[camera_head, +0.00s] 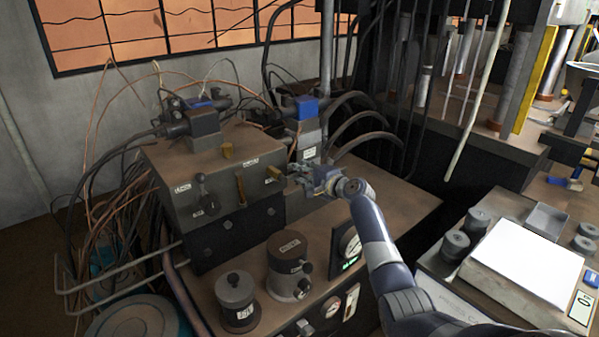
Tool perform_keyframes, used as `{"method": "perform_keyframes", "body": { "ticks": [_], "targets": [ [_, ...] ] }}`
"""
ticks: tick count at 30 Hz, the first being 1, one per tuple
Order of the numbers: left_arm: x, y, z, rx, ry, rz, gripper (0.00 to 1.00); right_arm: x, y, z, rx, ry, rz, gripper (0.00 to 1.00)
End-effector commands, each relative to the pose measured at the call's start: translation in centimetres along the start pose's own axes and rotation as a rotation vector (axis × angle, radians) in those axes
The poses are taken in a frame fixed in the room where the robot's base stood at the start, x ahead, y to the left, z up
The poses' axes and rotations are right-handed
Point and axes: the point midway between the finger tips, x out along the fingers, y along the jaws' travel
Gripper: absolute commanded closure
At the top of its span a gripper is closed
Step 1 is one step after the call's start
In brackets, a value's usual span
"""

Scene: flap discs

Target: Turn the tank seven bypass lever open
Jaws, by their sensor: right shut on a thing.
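A grey-brown valve block (175,170) stands on the bench at the left centre, with small white labels too small to read for sure. It carries several levers: a black one (202,185) on the left, a brass one (240,187) in the middle and a brass one (276,173) at the right. I cannot tell from the labels which is tank seven bypass. My right gripper (290,176) reaches in from the lower right and is shut at the right brass lever, whose grasped part is hidden by the fingers. My left gripper is not in view.
Two dark cylindrical pots (289,262) (236,300) and a gauge (350,243) stand in front of the block. Hoses and wires crowd behind and left. A scale (525,270) with weights (456,246) is at the right. Bare bench top (395,200) lies right of my gripper.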

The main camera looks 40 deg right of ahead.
Motion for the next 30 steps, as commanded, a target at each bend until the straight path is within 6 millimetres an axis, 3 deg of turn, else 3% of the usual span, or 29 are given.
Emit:
{"method": "perform_keyframes", "body": {
  "ticks": [1,17,18,21,30],
  "targets": [
    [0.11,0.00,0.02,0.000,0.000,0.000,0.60,0.01,0.73,0.06,0.011,-0.005,0.011,1.00],
    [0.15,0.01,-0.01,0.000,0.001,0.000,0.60,0.03,0.95,0.08,0.037,-0.010,0.013,1.00],
    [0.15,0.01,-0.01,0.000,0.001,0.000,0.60,0.03,0.97,0.09,0.037,-0.010,0.013,0.72],
    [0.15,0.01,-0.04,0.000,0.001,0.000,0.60,0.03,0.94,0.07,0.036,-0.009,0.012,0.54],
    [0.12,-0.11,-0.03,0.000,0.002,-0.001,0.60,0.01,0.41,-0.01,0.033,-0.006,0.003,0.54]
  ]
}}
